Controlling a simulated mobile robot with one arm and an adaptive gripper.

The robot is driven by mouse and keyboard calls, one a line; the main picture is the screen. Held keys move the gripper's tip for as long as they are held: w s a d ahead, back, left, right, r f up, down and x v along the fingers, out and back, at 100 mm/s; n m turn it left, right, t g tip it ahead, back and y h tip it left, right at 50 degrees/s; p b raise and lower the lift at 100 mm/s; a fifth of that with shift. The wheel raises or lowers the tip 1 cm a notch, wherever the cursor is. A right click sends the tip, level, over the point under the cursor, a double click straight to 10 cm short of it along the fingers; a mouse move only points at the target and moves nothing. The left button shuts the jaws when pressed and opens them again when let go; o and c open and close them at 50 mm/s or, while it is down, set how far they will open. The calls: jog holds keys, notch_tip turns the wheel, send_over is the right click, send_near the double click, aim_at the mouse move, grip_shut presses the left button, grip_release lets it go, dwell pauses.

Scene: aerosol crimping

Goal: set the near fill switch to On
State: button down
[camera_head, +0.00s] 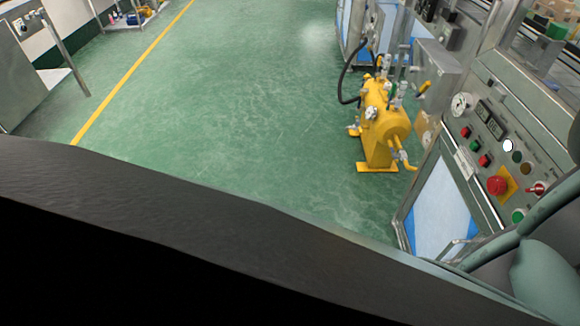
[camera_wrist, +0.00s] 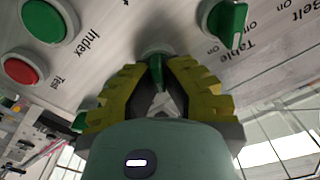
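In the wrist view, a green rotary switch (camera_wrist: 156,60) sits on the grey panel between the tips of my gripper (camera_wrist: 157,76). The yellow-and-black fingers stand on either side of its handle. Whether they press on it cannot be told. Its label is hidden, so I cannot tell whether it is the near fill switch. Another green switch (camera_wrist: 228,24) is at the upper right, near the words Table, Belt and on. In the head view, my gripper is out of sight; the control panel (camera_head: 480,140) is at the right, partly covered by my arm.
A green button (camera_wrist: 45,20) and a red button (camera_wrist: 20,70) sit at the left of the wrist view, near Index and Test. In the head view, a red emergency button (camera_head: 496,185) is on the panel. A yellow machine (camera_head: 385,125) stands beyond; the green floor is clear leftward.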

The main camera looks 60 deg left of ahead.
jog(key=c, duration=1.1)
grip_release()
jog(key=shift+r, duration=0.15)
jog(key=shift+w+r, duration=0.1)
jog(key=shift+r, duration=4.7)
jog(key=shift+r, duration=0.15)
